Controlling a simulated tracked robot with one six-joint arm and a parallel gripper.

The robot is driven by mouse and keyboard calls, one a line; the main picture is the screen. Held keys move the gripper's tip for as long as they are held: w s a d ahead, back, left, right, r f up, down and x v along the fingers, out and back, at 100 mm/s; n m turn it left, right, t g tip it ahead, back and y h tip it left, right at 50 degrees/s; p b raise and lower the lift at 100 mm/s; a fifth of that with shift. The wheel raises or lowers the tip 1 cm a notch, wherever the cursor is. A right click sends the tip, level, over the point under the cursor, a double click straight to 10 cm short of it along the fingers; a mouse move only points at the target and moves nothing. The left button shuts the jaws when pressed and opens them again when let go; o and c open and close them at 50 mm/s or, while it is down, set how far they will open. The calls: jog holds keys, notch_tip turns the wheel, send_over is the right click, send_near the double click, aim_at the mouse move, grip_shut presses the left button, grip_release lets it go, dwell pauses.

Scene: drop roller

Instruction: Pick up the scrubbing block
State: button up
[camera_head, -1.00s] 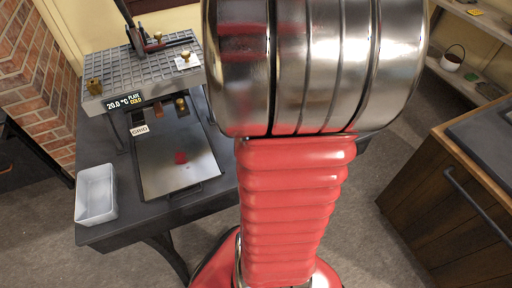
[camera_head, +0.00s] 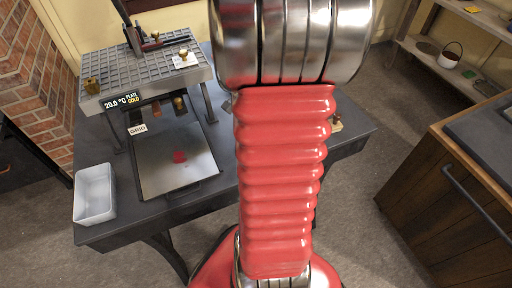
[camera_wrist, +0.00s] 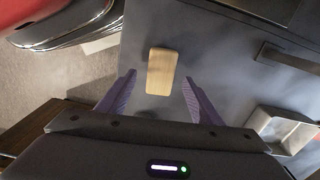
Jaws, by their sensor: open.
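A light wooden block (camera_wrist: 162,72), which looks like the scrubbing block, lies flat on the dark table (camera_wrist: 215,70) in the wrist view. My gripper (camera_wrist: 158,79) is open, with its two purple fingers spread to the left and right of the block's lower part in the picture. No contact shows, and I cannot tell the height gap. In the head view my arm hides the gripper and part of the table; a small tan piece (camera_head: 336,123) shows just right of the arm and may be the block.
A white tray (camera_head: 95,194) stands at the table's left end. A machine with a gridded top (camera_head: 150,70) and a plate (camera_head: 175,165) with a red piece (camera_head: 179,157) stand beside it. A wooden cabinet (camera_head: 450,190) is at right. A box-like open thing (camera_wrist: 283,128) lies right of my gripper.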

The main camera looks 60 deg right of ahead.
jog(key=shift+f, duration=2.55)
jog(key=shift+c, duration=0.4)
jog(key=c, duration=1.1)
